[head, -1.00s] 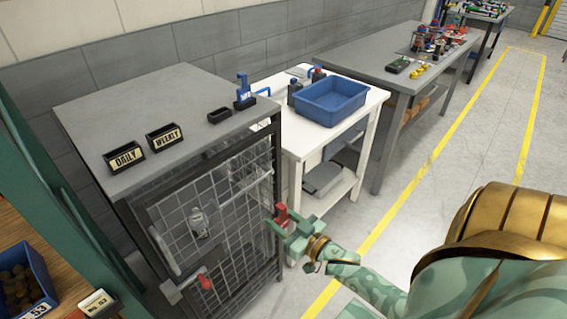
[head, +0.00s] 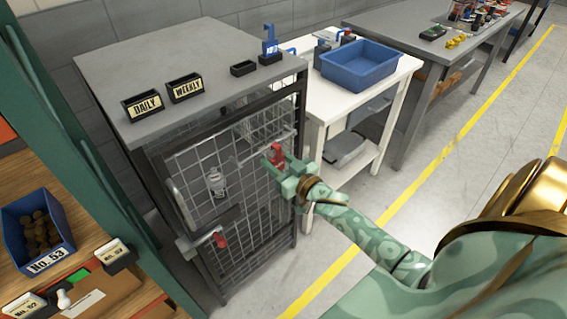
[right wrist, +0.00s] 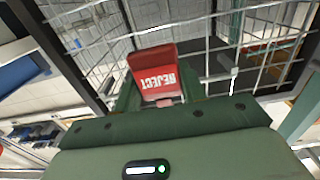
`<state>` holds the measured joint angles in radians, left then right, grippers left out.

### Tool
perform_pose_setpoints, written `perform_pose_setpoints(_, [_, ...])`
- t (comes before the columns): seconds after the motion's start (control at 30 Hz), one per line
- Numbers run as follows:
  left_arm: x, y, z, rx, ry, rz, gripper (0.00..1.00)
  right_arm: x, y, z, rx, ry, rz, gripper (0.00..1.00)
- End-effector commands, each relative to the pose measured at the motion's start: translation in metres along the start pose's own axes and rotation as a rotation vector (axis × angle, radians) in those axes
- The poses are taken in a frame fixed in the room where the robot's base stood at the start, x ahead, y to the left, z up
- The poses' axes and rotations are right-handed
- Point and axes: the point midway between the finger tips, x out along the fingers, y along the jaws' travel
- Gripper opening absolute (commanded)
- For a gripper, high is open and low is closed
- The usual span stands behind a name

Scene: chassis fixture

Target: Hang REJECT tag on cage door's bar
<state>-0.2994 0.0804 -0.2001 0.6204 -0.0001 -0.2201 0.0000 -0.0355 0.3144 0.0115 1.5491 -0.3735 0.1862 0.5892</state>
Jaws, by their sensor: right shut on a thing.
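The red REJECT tag (head: 277,152) is held in my right gripper (head: 279,167), in front of the upper right part of the cage door. In the right wrist view the tag (right wrist: 153,72) shows its white REJECT lettering upside down between the fingers, with the door's wire mesh (right wrist: 263,28) close behind it. The cage door (head: 228,178) is a dark frame with wire mesh and looks shut. A thin bar (head: 247,161) seems to cross the mesh left of the tag. I cannot tell whether the tag touches it. My left gripper is out of view.
A red-ended latch handle (head: 220,240) sits low on the door. A grey bottle-like object (head: 216,183) shows behind the mesh. The grey cabinet top (head: 190,60) carries DAILY and WEEKLY holders. A white table with a blue tray (head: 358,68) stands to the right.

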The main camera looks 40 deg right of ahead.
Motion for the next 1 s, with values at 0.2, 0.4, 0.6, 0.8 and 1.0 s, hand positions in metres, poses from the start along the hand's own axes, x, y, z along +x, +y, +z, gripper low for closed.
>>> perform_pose_setpoints(0.2, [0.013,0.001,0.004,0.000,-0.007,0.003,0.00,0.021,0.000,0.003,0.000,0.000,0.000,0.25])
perform_pose_setpoints(0.4, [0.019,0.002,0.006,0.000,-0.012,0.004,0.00,0.033,0.000,0.005,0.001,-0.002,0.001,0.25])
perform_pose_setpoints(0.6, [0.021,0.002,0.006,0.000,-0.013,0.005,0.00,0.033,0.000,0.011,0.002,0.000,0.000,0.25])
perform_pose_setpoints(0.8, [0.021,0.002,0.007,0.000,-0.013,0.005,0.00,0.032,0.000,0.011,0.001,0.001,0.000,0.25])
perform_pose_setpoints(1.0, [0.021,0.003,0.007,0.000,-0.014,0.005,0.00,0.032,0.000,0.011,0.001,0.001,0.000,0.67])
